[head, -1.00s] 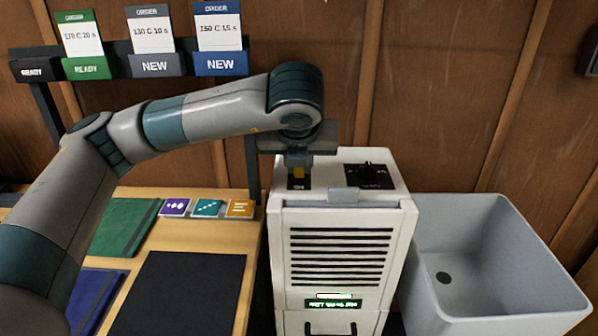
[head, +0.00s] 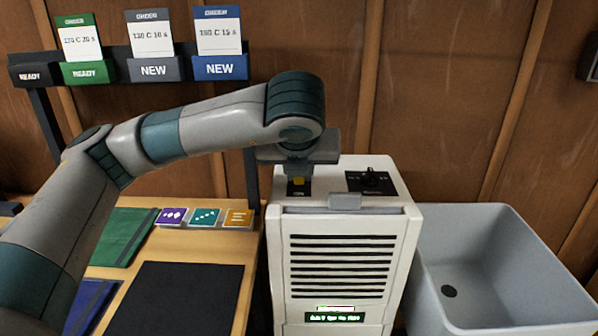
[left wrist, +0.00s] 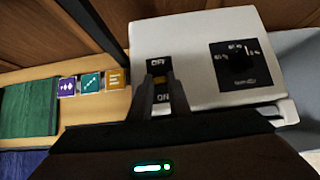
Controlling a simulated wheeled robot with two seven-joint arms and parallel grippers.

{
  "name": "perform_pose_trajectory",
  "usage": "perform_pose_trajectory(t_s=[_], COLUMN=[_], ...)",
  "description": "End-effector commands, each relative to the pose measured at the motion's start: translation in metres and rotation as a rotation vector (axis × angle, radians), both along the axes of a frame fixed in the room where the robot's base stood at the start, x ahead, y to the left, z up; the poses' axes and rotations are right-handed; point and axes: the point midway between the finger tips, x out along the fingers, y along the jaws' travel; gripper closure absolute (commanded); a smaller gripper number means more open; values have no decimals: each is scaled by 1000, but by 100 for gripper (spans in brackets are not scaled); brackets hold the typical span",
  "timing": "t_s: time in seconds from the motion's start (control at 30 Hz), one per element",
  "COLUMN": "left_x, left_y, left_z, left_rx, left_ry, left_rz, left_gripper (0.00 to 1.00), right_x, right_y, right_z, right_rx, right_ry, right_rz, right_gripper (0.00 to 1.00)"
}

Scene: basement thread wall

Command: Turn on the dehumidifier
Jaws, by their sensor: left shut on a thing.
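The dehumidifier (head: 405,235) is a cream-white upright box with dark front vents. A small lit green display (head: 335,317) is on its front; its text is too blurred to read surely. On its top left is a black switch plate (left wrist: 157,63) marked OFF at the far end and ON at the near end. The same gripper shows in the left wrist view (left wrist: 160,85). My right gripper is out of view.
A black dial panel (head: 371,182) is at the dehumidifier's top right. A grey open tub (head: 480,240) stands to its right. A wooden table (head: 190,245) with a black mat (head: 180,300), coloured cards (head: 205,216) and a green folder (head: 120,237) is to its left. Order cards hang on the wall behind.

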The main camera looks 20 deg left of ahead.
Motion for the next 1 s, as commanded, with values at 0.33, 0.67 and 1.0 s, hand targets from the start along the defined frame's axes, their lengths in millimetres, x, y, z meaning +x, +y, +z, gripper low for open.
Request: perform_pose_trajectory(t_s=[0.33,0.67,1.0], left_x=[0,-4,-29], left_y=[0,-2,-9], left_z=[-1,5,37], left_rx=[1,-1,0], left_ry=[2,0,-4], left_rz=[-2,-2,-3], left_gripper=[64,64,64], right_x=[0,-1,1], right_y=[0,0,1], right_z=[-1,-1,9], right_rx=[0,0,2], right_ry=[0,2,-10], right_rz=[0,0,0], right_gripper=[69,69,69])
